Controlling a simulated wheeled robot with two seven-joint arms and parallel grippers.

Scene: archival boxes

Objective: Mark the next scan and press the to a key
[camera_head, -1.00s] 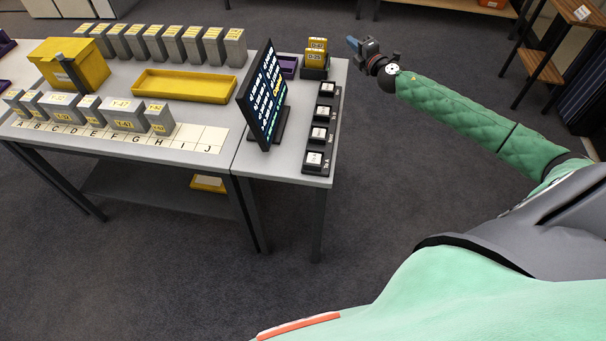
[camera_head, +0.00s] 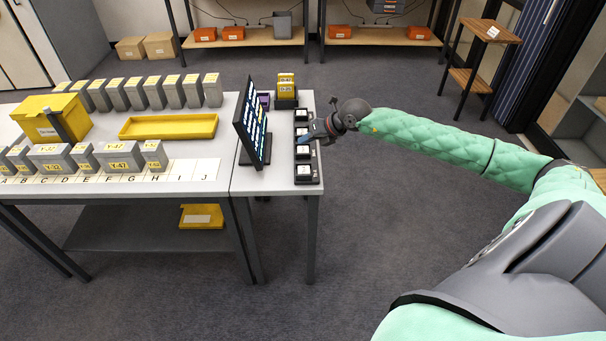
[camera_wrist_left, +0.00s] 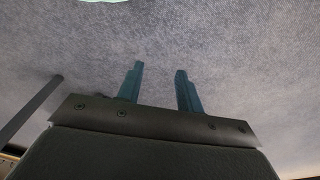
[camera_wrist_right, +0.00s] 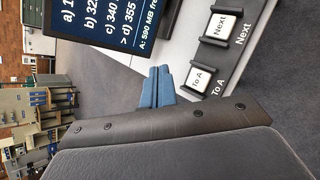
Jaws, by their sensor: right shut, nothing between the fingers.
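The "To A" key (camera_wrist_right: 199,80) is a white-capped key in a black holder, with the "Next" key (camera_wrist_right: 220,27) beside it in the right wrist view. In the head view, the key row (camera_head: 306,180) runs along the table's right edge. My right gripper (camera_wrist_right: 158,72) is shut and empty, its tips just left of the "To A" key in that view; contact is not visible. In the head view, my right gripper (camera_head: 303,138) overlaps the row's middle. The screen (camera_wrist_right: 100,25) shows lines a to d, with ">" at d. My left gripper (camera_wrist_left: 157,80) is open and empty over the floor.
The screen (camera_head: 252,125) stands upright left of the keys. Several grey boxes (camera_head: 125,158), a yellow tray (camera_head: 168,127) and a yellow bin (camera_head: 45,118) are on the left table. A lettered strip (camera_head: 205,170) lies in front.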

